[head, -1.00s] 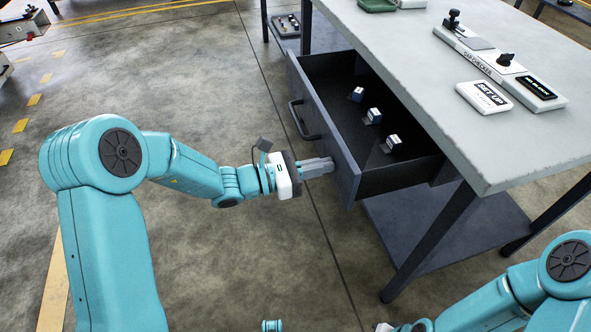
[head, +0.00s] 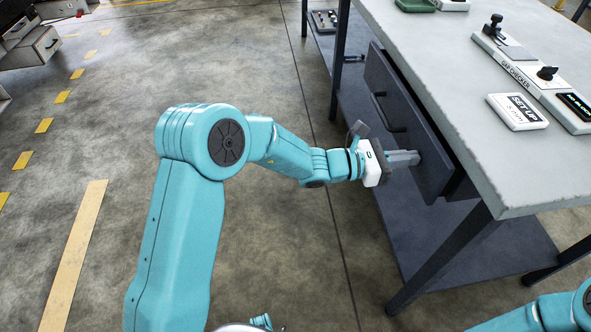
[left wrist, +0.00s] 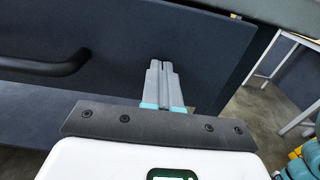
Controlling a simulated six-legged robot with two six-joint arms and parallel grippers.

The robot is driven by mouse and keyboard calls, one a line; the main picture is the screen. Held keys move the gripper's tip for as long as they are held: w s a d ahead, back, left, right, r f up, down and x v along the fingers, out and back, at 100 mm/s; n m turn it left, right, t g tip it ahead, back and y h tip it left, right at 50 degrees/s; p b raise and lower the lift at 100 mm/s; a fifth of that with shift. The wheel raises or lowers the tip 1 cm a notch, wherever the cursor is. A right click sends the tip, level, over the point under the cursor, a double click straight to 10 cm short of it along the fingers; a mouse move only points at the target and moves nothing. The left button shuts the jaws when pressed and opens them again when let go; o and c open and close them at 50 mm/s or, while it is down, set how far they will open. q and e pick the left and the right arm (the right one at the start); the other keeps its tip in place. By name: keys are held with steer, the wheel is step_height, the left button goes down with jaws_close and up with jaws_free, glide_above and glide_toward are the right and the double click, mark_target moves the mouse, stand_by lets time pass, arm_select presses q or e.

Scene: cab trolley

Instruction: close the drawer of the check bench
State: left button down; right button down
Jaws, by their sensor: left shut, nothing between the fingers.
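The check bench (head: 455,105) stands at the right with a pale grey top. Its dark drawer (head: 410,125) is nearly all the way in under the top; its front still stands slightly out and its inside is hidden. A black bar handle (head: 386,113) is on the drawer front and also shows in the left wrist view (left wrist: 45,68). My left gripper (head: 416,157) is shut and empty, its fingertips at the near part of the drawer front, beside the handle. In the left wrist view the closed fingers (left wrist: 161,66) point at the dark panel. My right gripper is not in view.
A gap checker (head: 530,70) and a white set-up block (head: 517,111) lie on the bench top. A lower shelf (head: 440,250) and bench legs (head: 440,265) stand below the drawer.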

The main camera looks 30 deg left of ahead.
mark_target(413, 174)
arm_select(q)
steer(key=x, duration=0.3)
steer(key=shift+w+d, duration=0.1)
steer(key=shift+d, duration=0.1)
steer(key=shift+d+r, duration=0.1)
steer(key=shift+r, duration=0.2)
